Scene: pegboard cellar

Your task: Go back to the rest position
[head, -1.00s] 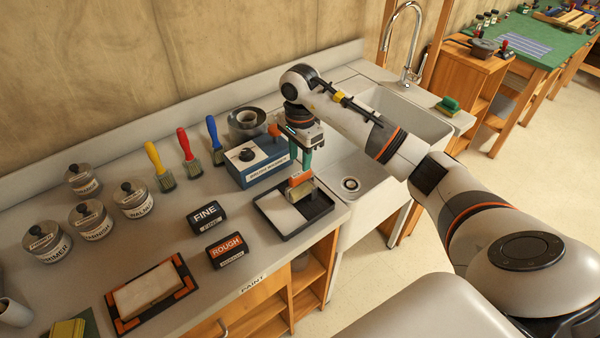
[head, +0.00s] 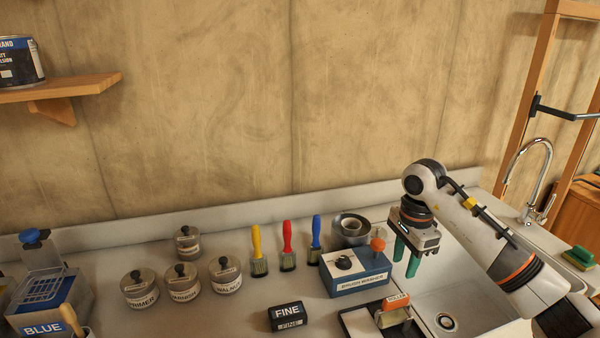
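My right gripper (head: 405,268) hangs pointing down beside the right end of the blue and white box. Its two green fingers are apart with nothing between them, so it is open and empty. The arm comes in from the right, over the sink. Below the gripper, an orange-topped tool (head: 394,312) stands in a black-rimmed tray (head: 350,322), clear of the fingers. The tray is cut off by the bottom edge. My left gripper is not in view.
The blue and white box (head: 358,284) has an orange ball knob (head: 378,244). Several lidded cans, including one marked WALNUT (head: 226,279), and yellow, red and blue brushes stand left. A FINE block (head: 286,316) sits in front. The sink (head: 470,290) and tap (head: 541,175) are right.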

